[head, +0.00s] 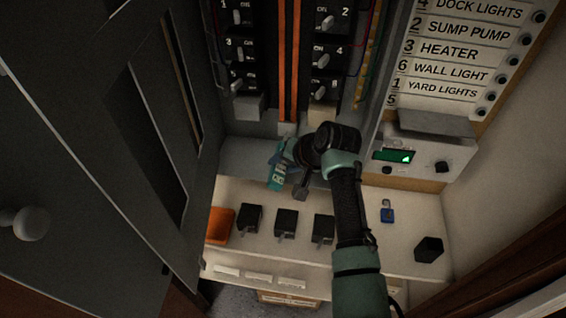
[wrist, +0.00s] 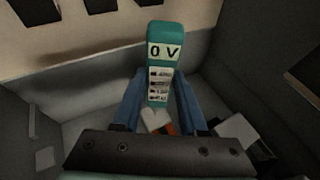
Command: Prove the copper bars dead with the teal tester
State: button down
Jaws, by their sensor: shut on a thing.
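The teal tester (wrist: 163,37) is upright in the wrist view, and its face reads "0 V". My gripper (wrist: 160,80) is shut on it, with a blue finger on each side. In the head view the tester (head: 277,174) hangs below the cabinet's lower edge area, partly covered by my gripper (head: 284,160). The two copper bars (head: 289,75) run vertically between the breaker columns, ending just above my gripper. Whether the tester's tip touches them is hidden. An orange piece (wrist: 166,128) shows behind the tester in the wrist view.
Breakers (head: 330,55) flank the bars. The open grey door (head: 110,150) stands at left. A shelf below holds an orange bin (head: 220,224), several black blocks (head: 286,222), a blue padlock (head: 387,210) and a dark block (head: 429,249). A unit with a green screen (head: 394,155) is at right.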

aim_at(278, 189)
jog(key=shift+r, duration=0.1)
jog(key=s+p, duration=0.2)
jog(key=p, duration=0.1)
jog(key=shift+a+r, duration=0.1)
jog(key=shift+a, duration=0.15)
jog(key=s+p, duration=0.3)
jog(key=p, duration=0.1)
jog(key=shift+s+a, duration=0.25)
jog(key=shift+a, duration=0.05)
jog(key=shift+s+a+p, duration=0.15)
jog(key=shift+s+p, duration=0.45)
jog(key=shift+p, duration=0.05)
jog(key=shift+f, duration=0.2)
jog(key=shift+s, duration=0.1)
